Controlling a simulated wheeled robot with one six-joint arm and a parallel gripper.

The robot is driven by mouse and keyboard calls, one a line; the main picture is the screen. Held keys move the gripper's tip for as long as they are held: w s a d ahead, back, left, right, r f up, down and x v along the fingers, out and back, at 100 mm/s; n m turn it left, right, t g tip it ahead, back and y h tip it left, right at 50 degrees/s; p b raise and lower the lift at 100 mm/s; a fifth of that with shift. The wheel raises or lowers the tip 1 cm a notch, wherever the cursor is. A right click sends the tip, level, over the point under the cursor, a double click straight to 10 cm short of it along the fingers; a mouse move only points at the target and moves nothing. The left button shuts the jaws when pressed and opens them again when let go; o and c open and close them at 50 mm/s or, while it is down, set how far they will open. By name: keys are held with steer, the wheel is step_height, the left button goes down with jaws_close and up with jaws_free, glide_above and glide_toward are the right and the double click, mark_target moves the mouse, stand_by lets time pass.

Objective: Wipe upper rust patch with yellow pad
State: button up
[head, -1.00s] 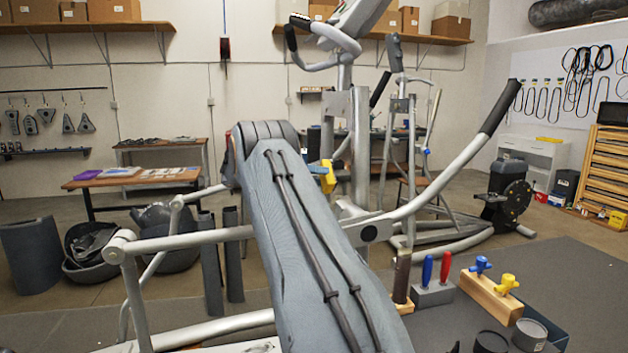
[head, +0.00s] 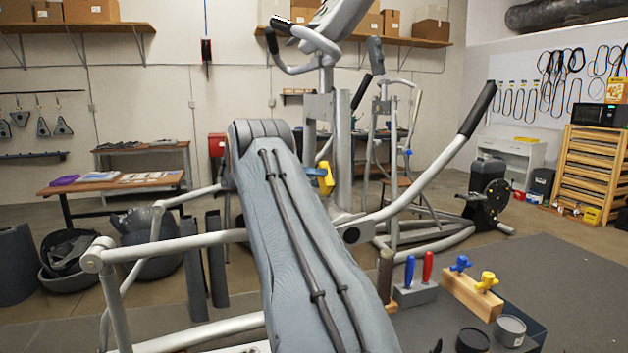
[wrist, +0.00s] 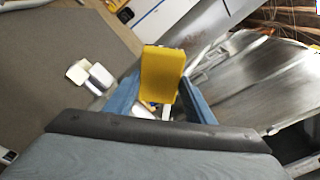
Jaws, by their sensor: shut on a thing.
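My gripper (wrist: 160,98) is shut on the yellow pad (wrist: 162,72), with a blue finger on each side of it in the wrist view. In the head view the yellow pad (head: 326,180) shows past the far end of my arm, in front of the elliptical's grey upright (head: 342,130). My arm hides most of the gripper there. I cannot tell whether the pad touches the upright. In the wrist view a broad grey metal surface (wrist: 262,82) lies to the right of the pad, apart from it in the picture. I cannot make out any rust patch.
The elliptical's long handlebar (head: 430,180) slants up to the right. A wooden block with blue and yellow knobs (head: 472,294) and a grey block with blue and red handles (head: 415,293) stand at lower right. A bench (head: 115,186) stands at left.

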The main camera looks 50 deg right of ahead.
mark_target(320, 166)
steer(key=shift+x, duration=1)
stand_by(0.3)
steer(key=shift+r, duration=0.1)
steer(key=shift+w+r+p, duration=0.15)
steer(key=shift+r+p, duration=0.25)
steer(key=shift+r, duration=0.5)
steer(key=shift+w+r+p, duration=0.15)
steer(key=shift+r+p, duration=0.25)
steer(key=shift+r, duration=0.55)
steer(key=shift+w+d+r+p, duration=0.15)
steer(key=shift+r+p, duration=0.55)
steer(key=shift+r, duration=1.15)
steer(key=shift+w+d+r+p, duration=0.15)
steer(key=shift+r+p, duration=0.55)
steer(key=shift+r, duration=1.2)
steer(key=shift+f, duration=0.1)
steer(key=shift+s+a+f, duration=0.1)
steer(key=shift+f, duration=0.9)
steer(key=shift+s+a+f, duration=0.1)
steer(key=shift+f, duration=0.85)
steer(key=shift+s+d+f+b, duration=0.1)
steer(key=shift+s+f+b, duration=0.1)
steer(key=shift+f, duration=1.05)
steer(key=shift+s+a+f+b, duration=0.1)
steer(key=shift+f+b, duration=0.05)
steer(key=shift+f, duration=1.05)
steer(key=shift+s+d+f+b, duration=0.1)
steer(key=shift+s+f+b, duration=0.1)
steer(key=shift+f, duration=1.05)
